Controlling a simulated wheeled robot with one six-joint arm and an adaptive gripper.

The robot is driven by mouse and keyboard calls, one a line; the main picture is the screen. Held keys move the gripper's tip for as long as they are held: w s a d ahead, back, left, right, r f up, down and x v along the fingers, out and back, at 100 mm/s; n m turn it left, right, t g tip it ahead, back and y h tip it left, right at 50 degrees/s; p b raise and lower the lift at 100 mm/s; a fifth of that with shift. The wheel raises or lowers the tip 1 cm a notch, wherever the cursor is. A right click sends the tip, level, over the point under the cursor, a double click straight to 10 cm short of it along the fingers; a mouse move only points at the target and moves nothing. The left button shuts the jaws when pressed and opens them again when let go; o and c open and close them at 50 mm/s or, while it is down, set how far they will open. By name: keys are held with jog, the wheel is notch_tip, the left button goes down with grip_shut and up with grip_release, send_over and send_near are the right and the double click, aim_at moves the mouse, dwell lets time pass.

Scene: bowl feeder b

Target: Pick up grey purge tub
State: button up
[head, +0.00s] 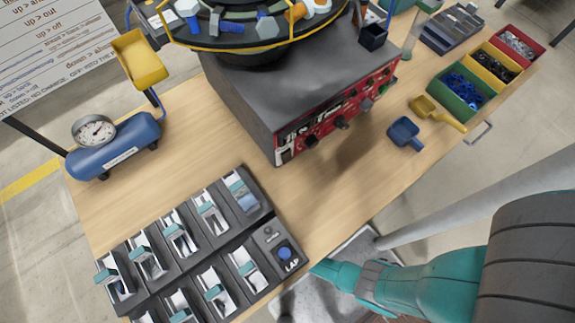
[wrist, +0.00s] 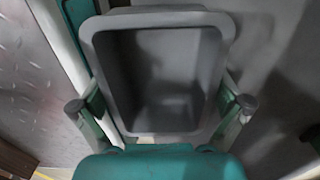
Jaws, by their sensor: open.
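The grey purge tub (wrist: 157,19) fills the middle of the wrist view. It is a rectangular, open-topped tub with a rounded rim, and its inside looks empty. My gripper (wrist: 161,104) is open, with one finger on each side of the tub. I cannot tell whether the fingers touch its walls. In the head view I cannot make out the tub or the fingers; my teal arm reaches down beside the bench's front edge.
The wooden bench (head: 340,190) holds a black rack (head: 275,233) of several small slots, a grey control box (head: 300,90) and a blue pressure tank (head: 125,145). Blue (head: 404,133) and yellow (head: 437,112) scoops lie near the front edge, beside coloured bins. Bare wood shows between rack and control box.

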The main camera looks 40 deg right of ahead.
jog(key=c, duration=1)
jog(key=shift+r, duration=0.15)
